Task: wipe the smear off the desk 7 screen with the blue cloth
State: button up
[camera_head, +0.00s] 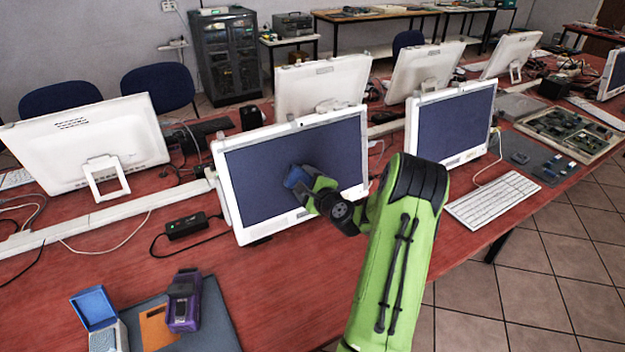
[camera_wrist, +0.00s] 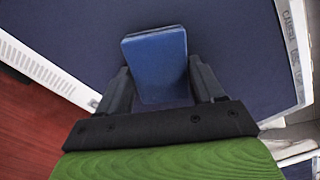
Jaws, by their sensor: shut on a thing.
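My gripper (camera_wrist: 160,90) is shut on a folded blue cloth (camera_wrist: 155,60), which sticks out past the fingers. In the head view the cloth (camera_head: 297,177) is at the middle of a white-framed monitor's dark blue screen (camera_head: 255,180), with my green arm reaching in from the lower right. The cloth is at or very close to the glass; I cannot tell whether it touches. No smear shows on the visible part of this screen; the cloth and gripper cover part of it. I see no desk number that confirms this is desk 7.
A second monitor (camera_head: 455,125) stands to the right, with a white keyboard (camera_head: 491,200) in front. A black adapter (camera_head: 187,226) and cables lie left of the screen. A purple device (camera_head: 184,300) and an open blue box (camera_head: 95,308) are at the front left.

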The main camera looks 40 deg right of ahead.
jog(key=a, duration=0.2)
jog(key=a+f+b, duration=0.1)
jog(key=shift+w+a, duration=0.25)
jog(key=shift+w, duration=0.05)
jog(key=b+v, duration=0.3)
jog(key=v, duration=0.3)
jog(key=shift+f, duration=0.1)
jog(key=shift+s, duration=0.1)
jog(key=b+v, duration=0.1)
jog(key=v, duration=0.1)
jog(key=shift+s+a+b, duration=0.15)
jog(key=shift+s+b, duration=0.15)
jog(key=shift+s, duration=0.05)
